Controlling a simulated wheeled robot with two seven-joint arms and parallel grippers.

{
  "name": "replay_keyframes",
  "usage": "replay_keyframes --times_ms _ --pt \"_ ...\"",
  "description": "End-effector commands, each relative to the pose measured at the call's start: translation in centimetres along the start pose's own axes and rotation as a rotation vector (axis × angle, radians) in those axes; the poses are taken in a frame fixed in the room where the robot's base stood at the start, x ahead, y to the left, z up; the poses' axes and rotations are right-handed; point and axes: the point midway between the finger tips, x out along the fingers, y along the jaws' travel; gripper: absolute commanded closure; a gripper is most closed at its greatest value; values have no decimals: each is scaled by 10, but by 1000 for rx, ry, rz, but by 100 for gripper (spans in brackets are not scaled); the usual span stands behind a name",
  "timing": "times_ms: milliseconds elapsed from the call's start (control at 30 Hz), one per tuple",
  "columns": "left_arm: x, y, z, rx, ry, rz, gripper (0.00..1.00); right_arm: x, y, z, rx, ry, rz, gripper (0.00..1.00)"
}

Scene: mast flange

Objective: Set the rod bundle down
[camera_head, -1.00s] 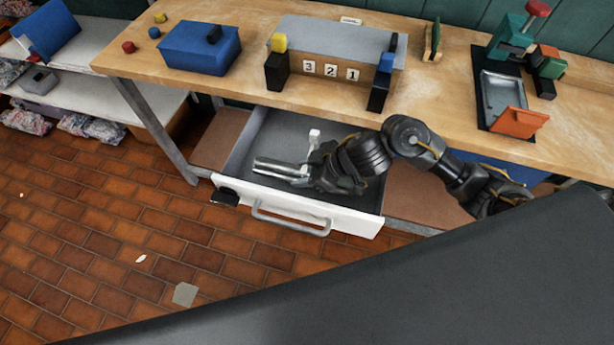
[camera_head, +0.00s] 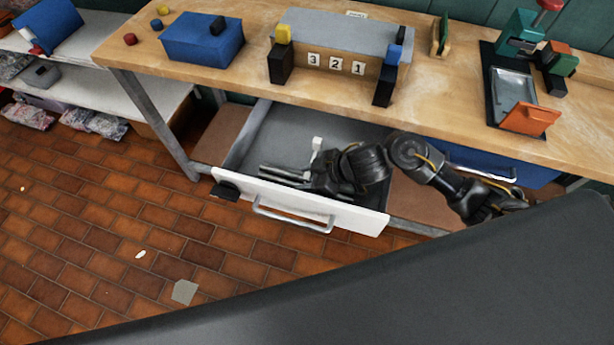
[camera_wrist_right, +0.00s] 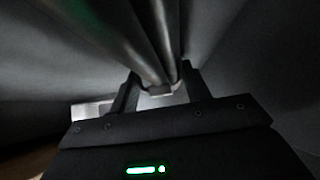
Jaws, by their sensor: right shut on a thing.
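The rod bundle (camera_head: 284,174), grey metal rods, lies low inside the open white-fronted drawer (camera_head: 350,216), partly hidden by the drawer front. In the right wrist view the rods (camera_wrist_right: 140,40) run away from between the two fingers (camera_wrist_right: 158,92), with a pale band or tag at the grip. Whether the rods touch the drawer floor cannot be told. My left gripper is not in view.
A white tag-like piece (camera_head: 317,144) stands in the drawer beside my gripper. A wooden bench (camera_head: 440,90) overhangs the drawer, carrying a blue box (camera_head: 202,40), a numbered rack (camera_head: 340,64) and an orange-fronted tray (camera_head: 528,120). The drawer's back area is free.

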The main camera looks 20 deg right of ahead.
Motion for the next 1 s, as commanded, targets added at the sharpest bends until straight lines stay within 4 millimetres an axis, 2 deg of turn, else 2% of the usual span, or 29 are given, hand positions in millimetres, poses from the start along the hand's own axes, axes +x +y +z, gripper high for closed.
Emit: replay_keyframes --times_ms 33,200,533,667,767,1000 --pt "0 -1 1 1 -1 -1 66 1 0 1 0 0 -1 50" --pt "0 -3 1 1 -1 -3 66 1 0 1 0 0 -1 31" --pt "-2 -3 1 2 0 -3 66 -4 0 -3 -1 0 0 31" --pt "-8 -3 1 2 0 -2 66 -22 0 -3 -2 -1 1 31" --pt "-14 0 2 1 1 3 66 -44 1 -3 -4 -2 2 31" --pt "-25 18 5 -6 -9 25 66 -93 0 -3 -3 -2 2 31"
